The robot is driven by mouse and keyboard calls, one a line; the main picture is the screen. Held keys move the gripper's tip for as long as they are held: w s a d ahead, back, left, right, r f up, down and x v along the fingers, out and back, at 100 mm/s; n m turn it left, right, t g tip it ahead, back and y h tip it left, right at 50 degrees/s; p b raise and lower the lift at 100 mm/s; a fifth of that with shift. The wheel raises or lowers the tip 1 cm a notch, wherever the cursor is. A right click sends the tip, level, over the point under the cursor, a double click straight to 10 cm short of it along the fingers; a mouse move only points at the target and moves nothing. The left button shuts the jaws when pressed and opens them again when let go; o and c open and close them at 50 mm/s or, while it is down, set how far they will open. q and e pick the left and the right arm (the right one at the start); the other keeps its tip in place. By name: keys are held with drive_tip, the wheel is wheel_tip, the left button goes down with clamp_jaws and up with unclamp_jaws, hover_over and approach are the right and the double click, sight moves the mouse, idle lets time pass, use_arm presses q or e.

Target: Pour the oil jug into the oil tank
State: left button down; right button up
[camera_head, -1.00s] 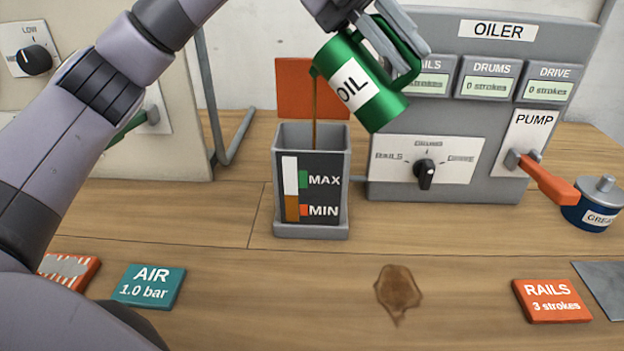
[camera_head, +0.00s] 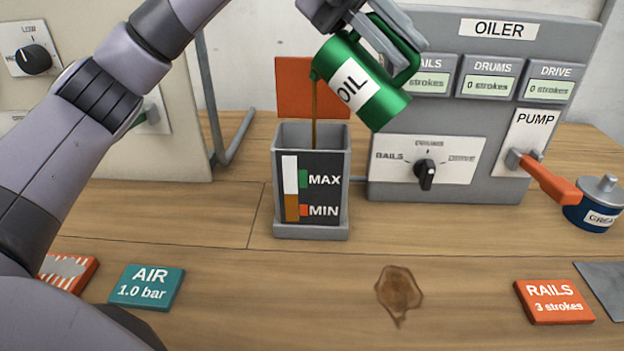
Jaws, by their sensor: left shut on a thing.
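The green oil jug (camera_head: 372,98) with a white OIL label is held tilted, its spout to the left, above the grey oil tank (camera_head: 312,232). A thin brown stream of oil (camera_head: 314,115) runs from the spout into the tank's open top. The tank's front gauge shows a brown column reaching a little above the red MIN mark and well below the green MAX mark. My left gripper (camera_head: 385,38) is shut on the jug's handle at the top of the view. My right gripper is not in view.
The grey OILER panel (camera_head: 420,115) with displays, a selector knob and an orange pump lever (camera_head: 548,180) stands right of the tank. A blue grease can (camera_head: 592,210) is at the far right. AIR (camera_head: 146,288) and RAILS (camera_head: 553,301) cards and a brown stain (camera_head: 398,292) are in front.

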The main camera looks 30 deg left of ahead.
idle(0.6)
use_arm(q)
drive_tip(key=shift+a+h+b, duration=0.2)
drive_tip(key=shift+h+b, duration=0.1)
drive_tip(key=shift+b, duration=0.05)
drive_tip(key=shift+a, duration=0.1)
drive_tip(key=shift+r, duration=0.1)
idle(1.0)
drive_tip(key=shift+a+h+b, duration=0.1)
drive_tip(key=shift+h+b, duration=0.2)
drive_tip(key=shift+h, duration=0.1)
drive_tip(key=shift+a, duration=0.15)
